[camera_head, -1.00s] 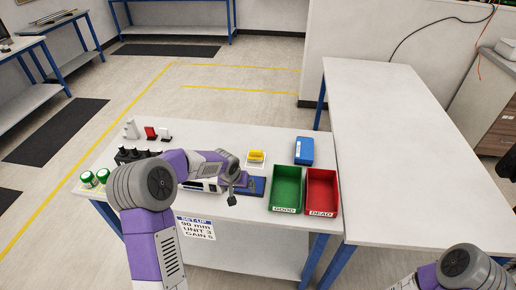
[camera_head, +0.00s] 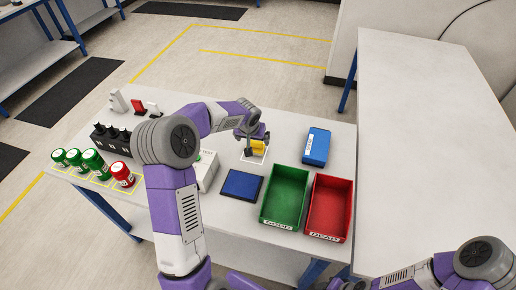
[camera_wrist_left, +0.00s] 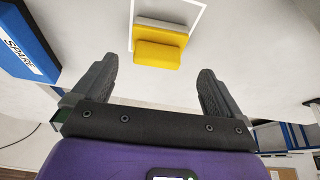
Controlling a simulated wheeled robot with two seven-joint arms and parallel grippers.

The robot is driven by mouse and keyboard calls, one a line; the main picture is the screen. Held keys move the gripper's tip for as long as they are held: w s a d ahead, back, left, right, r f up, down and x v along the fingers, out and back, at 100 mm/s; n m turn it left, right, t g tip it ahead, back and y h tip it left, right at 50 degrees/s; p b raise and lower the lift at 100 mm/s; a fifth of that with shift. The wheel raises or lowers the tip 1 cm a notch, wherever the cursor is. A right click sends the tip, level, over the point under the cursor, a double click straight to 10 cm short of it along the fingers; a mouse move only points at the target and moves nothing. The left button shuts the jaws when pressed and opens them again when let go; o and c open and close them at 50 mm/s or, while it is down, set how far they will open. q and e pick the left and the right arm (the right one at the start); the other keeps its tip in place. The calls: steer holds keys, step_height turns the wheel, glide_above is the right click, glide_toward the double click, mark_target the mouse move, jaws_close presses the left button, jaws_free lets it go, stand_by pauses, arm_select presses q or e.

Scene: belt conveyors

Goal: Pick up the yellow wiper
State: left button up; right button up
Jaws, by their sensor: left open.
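The yellow wiper (camera_head: 257,146) lies inside a white outlined square on the white table, left of the blue box. In the left wrist view the wiper (camera_wrist_left: 160,52) shows a yellow body with a pale grey strip along its far edge. My left gripper (camera_head: 252,141) is at the wiper in the head view and partly covers it. In the left wrist view my left gripper (camera_wrist_left: 157,85) is open and empty, with the wiper beyond its fingertips and roughly centred between them. My right arm shows at the lower right, but its gripper is not in view.
A blue box (camera_head: 316,146), a green bin (camera_head: 286,192), a red bin (camera_head: 329,205) and a dark blue pad (camera_head: 241,186) are close to the wiper. Several red and green cans stand at the left. The second table (camera_head: 430,130) is bare.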

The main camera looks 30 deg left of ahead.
mark_target(255, 142)
arm_select(q)
steer(key=shift+x, duration=0.85)
steer(key=x, duration=0.5)
steer(key=shift+d+b, duration=0.2)
steer(key=shift+b, duration=0.1)
steer(key=c, duration=1.1)
step_height(255, 142, up, 10)
steer(key=shift+r+p, duration=0.1)
steer(key=shift+p, duration=0.65)
